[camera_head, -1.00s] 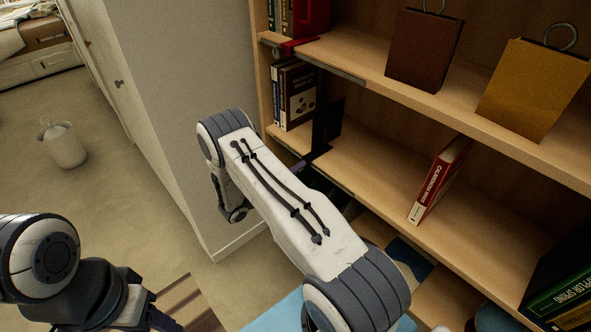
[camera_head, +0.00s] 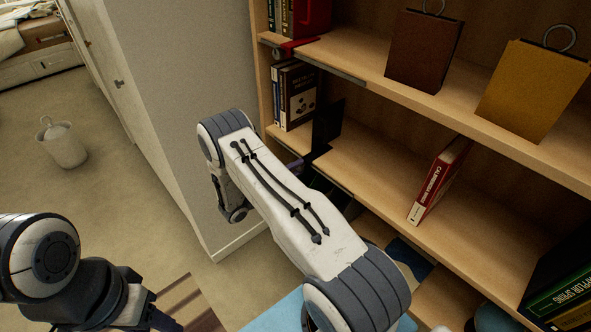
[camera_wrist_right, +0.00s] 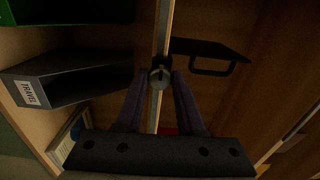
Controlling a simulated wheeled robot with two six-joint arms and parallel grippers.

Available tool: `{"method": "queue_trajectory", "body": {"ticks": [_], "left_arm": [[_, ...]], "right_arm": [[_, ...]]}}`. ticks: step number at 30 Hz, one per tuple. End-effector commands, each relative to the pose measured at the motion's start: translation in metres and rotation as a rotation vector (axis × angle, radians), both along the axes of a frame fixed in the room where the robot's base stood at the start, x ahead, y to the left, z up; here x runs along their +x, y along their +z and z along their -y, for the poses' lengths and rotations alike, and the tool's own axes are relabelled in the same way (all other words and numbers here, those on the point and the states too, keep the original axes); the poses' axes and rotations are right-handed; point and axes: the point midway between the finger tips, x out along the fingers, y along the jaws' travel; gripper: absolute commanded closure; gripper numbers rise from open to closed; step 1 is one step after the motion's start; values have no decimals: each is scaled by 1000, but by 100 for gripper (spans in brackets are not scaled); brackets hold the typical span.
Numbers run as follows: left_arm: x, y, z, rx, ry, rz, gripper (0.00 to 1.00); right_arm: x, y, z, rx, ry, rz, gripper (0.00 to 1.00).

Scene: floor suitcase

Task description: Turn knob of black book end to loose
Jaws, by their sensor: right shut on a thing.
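The black book end (camera_head: 327,128) stands upright on the middle shelf, right of a few upright books. In the right wrist view its black plate (camera_wrist_right: 212,48) lies right of a metal rail, and its knob (camera_wrist_right: 159,77) sits at the rail between my fingertips. My right gripper (camera_wrist_right: 160,82) is shut on the knob. In the head view my right forearm hides most of this gripper; only a bit of a purple finger (camera_head: 296,164) shows by the shelf edge. My left arm shows at the lower left, but its jaws cannot be made out.
A red book (camera_head: 438,180) leans on the middle shelf, with bare shelf around it. A red book end (camera_head: 296,44) is on the shelf above, with brown (camera_head: 424,48) and yellow (camera_head: 530,90) book ends farther right. A wall stands left of the bookcase.

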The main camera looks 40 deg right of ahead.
Motion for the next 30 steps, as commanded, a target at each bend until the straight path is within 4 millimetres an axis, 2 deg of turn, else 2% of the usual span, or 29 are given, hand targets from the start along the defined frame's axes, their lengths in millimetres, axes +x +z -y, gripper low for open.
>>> {"method": "queue_trajectory", "body": {"ticks": [10,11,12,13,23,26,30], "left_arm": [[0,0,0,0,0,0,50],[0,0,0,0,0,0,50],[0,0,0,0,0,0,50],[0,0,0,0,0,0,50],[0,0,0,0,0,0,50],[0,-2,0,0,0,0,50],[0,-6,0,0,0,0,50]], "right_arm": [[0,-1,-1,2,4,-4,100],[0,-1,-1,2,4,-4,59],[0,-1,-1,1,3,-4,44],[0,-1,-1,1,3,-4,34],[0,0,-1,1,1,-3,34],[0,-1,-9,1,4,-2,34],[-2,-2,-33,1,6,-2,34]]}}
